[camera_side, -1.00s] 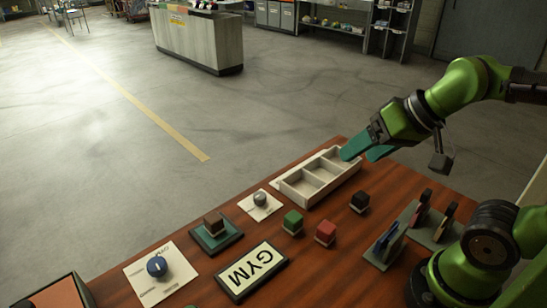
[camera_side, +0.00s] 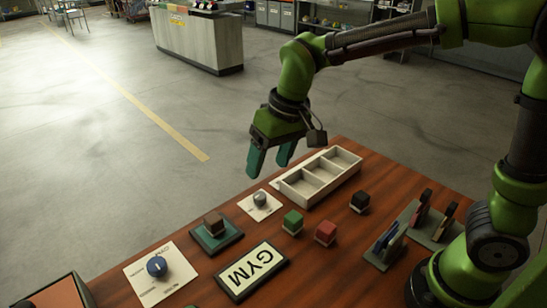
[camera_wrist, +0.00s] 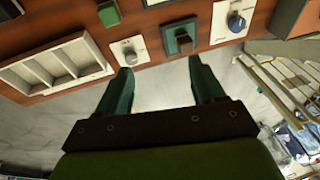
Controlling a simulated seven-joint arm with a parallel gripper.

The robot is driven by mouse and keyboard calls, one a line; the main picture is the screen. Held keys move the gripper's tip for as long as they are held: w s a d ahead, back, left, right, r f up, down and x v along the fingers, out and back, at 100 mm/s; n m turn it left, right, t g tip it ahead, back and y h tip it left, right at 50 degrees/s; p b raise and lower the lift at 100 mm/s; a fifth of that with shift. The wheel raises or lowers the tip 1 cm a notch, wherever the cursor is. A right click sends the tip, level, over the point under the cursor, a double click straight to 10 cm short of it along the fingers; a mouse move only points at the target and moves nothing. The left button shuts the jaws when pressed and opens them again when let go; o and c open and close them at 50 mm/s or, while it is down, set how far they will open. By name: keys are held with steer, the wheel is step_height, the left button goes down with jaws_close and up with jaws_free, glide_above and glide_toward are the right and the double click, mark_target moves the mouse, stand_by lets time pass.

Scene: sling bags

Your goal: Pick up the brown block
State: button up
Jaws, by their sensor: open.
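The brown block (camera_side: 213,223) sits on a dark square pad with a teal top (camera_side: 228,239) near the table's left part. In the wrist view the brown block (camera_wrist: 184,41) shows on its pad, beyond the fingertips and a little right of centre. My gripper (camera_side: 266,170) is open and empty, with teal fingers pointing down. In the side view it hangs near the table's far edge, above and to the right of the block and apart from it. The wrist view shows both gripper fingers (camera_wrist: 160,73) spread with nothing between them.
A white compartment tray (camera_side: 319,177) stands at the back. Green (camera_side: 293,221), red (camera_side: 325,233) and black (camera_side: 360,201) blocks stand nearby. A grey knob (camera_side: 260,199), a blue knob (camera_side: 157,267) and a GYM sign (camera_side: 251,270) surround the pad. A rack (camera_side: 424,224) stands at right.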

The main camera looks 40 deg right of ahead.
steer(key=n+g+h, duration=0.1)
glide_above(213, 217)
steer(key=s+d, duration=0.1)
steer(key=s, duration=0.3)
step_height(213, 217, down, 4)
steer(key=w+r, duration=0.2)
steer(key=shift+m+h, duration=0.3)
steer(key=shift+h, duration=0.1)
steer(key=f, duration=0.4)
steer(key=w+f, duration=0.1)
steer(key=f, duration=0.6)
steer(key=shift+w+a+f, duration=0.2)
steer(key=shift+w+f, duration=0.05)
steer(key=shift+f, duration=0.1)
steer(key=shift+w+a+f, duration=0.15)
steer(key=shift+a+f, duration=0.05)
steer(key=shift+f, duration=1.15)
steer(key=shift+w+a+f, duration=0.1)
steer(key=shift+a+f, duration=0.05)
steer(key=shift+f, duration=1.2)
steer(key=c, duration=1.1)
steer(key=shift+r, duration=0.2)
